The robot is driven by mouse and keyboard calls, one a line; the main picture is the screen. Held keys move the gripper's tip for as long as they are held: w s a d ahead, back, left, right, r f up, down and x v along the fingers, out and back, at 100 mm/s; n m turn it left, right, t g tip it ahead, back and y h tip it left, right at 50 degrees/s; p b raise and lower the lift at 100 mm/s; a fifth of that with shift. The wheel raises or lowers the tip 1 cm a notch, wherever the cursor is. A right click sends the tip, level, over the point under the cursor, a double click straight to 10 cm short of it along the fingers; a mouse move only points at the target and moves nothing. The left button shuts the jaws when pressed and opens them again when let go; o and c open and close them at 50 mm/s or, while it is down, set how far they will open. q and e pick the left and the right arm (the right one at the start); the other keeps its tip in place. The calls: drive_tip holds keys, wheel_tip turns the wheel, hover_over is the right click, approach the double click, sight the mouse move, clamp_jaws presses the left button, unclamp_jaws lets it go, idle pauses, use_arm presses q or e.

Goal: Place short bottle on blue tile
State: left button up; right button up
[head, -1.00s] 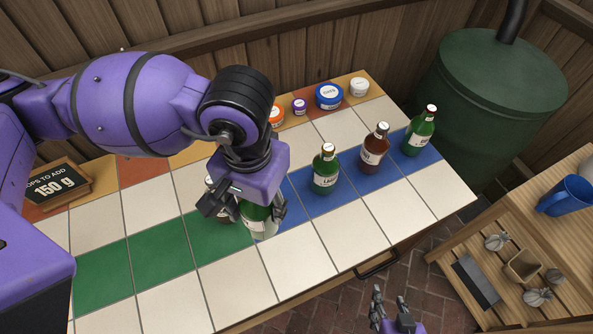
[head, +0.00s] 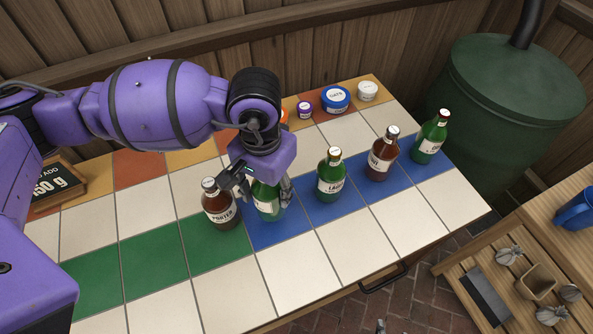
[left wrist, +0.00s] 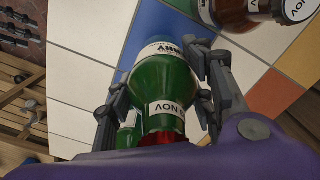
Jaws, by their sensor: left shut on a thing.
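My left gripper (head: 262,192) is shut on a green bottle (head: 267,204) with a pale label. It holds the bottle upright over the blue tile (head: 275,232) at the near left end of the blue row. I cannot tell whether its base touches the tile. In the left wrist view the green bottle (left wrist: 160,90) is between the fingers, with blue tile (left wrist: 150,25) beyond its base. A brown PORTER bottle (head: 219,208) stands close to its left. Only a fingertip of my right gripper (head: 381,327) shows at the bottom edge.
A green LAGER bottle (head: 331,180), a brown bottle (head: 381,160) and another green bottle (head: 429,140) stand along the blue row to the right. Small tubs (head: 336,99) sit at the back. Green tiles (head: 153,263) to the left and white front tiles are clear.

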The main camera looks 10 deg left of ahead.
sight(271, 196)
use_arm(q)
drive_tip(key=shift+w+a+f, duration=0.15)
drive_tip(key=shift+w+f, duration=0.4)
drive_tip(key=shift+f, duration=1.6)
drive_tip(key=shift+f, duration=0.25)
drive_tip(key=o, duration=1.7)
drive_tip(key=shift+r, duration=0.1)
wheel_tip(271, 196, up, 12)
drive_tip(key=shift+r, duration=0.15)
